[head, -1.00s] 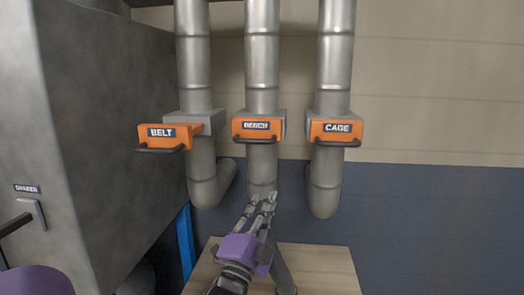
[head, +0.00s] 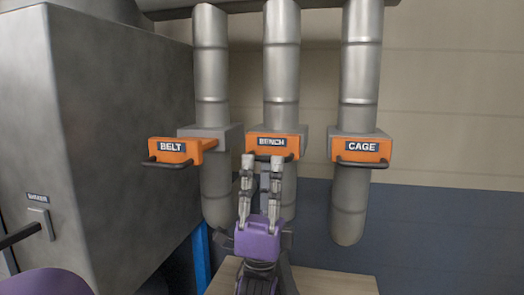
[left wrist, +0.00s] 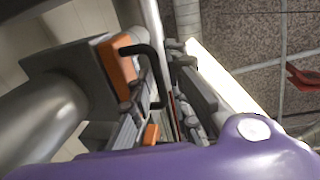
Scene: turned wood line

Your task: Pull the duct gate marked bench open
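The bench duct gate (head: 290,142) is an orange plate with a dark label and a black bar handle on the middle pipe. Its plate sits close against the grey housing. My left gripper (head: 262,161) points up at it, with its two fingers apart and their tips in front of the handle's lower edge. In the left wrist view the orange plate (left wrist: 117,72) and its black handle (left wrist: 152,62) show close up. The handle reaches down among the fingers (left wrist: 168,100), and nothing shows it gripped. My right gripper is out of view.
The belt gate (head: 174,150) on the left stands out from its housing, with orange slide showing. The cage gate (head: 361,148) on the right sits close in. A grey shaker cabinet (head: 125,130) stands at left. A wooden top (head: 330,282) lies below the pipes.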

